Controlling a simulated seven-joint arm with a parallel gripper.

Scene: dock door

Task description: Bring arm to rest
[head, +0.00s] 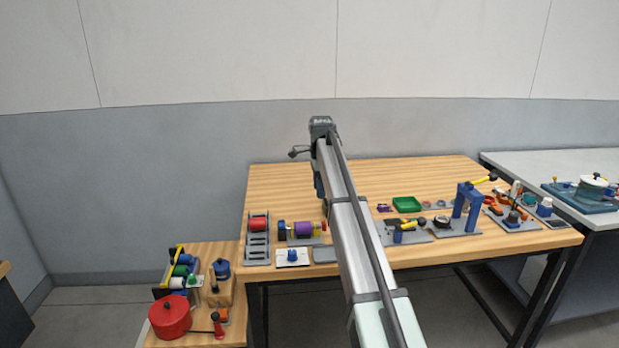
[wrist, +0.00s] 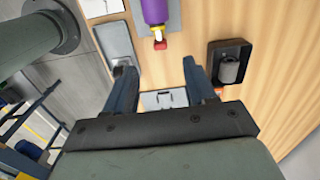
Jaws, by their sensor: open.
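My gripper (wrist: 158,66) shows in the wrist view with its two dark blue fingers spread apart. Bare wooden table top shows between the fingertips, and nothing is held. In the head view my arm reaches up from the lower right over the wooden table (head: 280,180). Its far end is above the table's back left part, and the arm hides most of the gripper there. The left finger overlaps a grey tray (wrist: 116,42) in the wrist view; I cannot tell whether they touch.
A purple cylinder (wrist: 155,11) lies ahead of the fingers. A black tray (wrist: 214,79) holds a grey cylinder. Fixtures, tools and a green tray (head: 407,204) line the table's front and right. A red pot (head: 170,317) stands on the low left table. The table's back is clear.

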